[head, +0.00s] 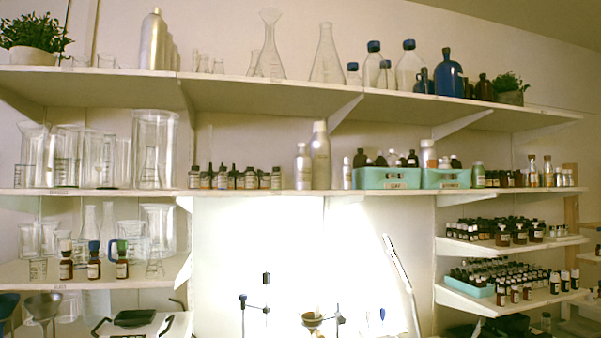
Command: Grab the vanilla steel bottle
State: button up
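Several silver steel-looking bottles are in the head view, and I cannot read a vanilla label on any of them. A tall silver bottle (320,160) stands upright on the middle shelf, with a shorter silver bottle (303,168) close at its left. A small pale metallic bottle (347,174) stands to their right, beside a turquoise bin. A large silver bottle (152,42) stands on the top shelf at the left, with more silver bottles partly hidden behind it. My gripper is not in view.
Small dark bottles (232,179) line the middle shelf (250,192) to the left. Turquoise bins (388,179) with bottles stand to the right. Glassware (155,150) crowds the left. Below are a lamp (397,262) and clamp stands (243,312) before a bright wall.

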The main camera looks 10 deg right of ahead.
aim_at(302, 160)
jog(key=i+l+u, duration=0.25)
jog(key=i+l, duration=0.45)
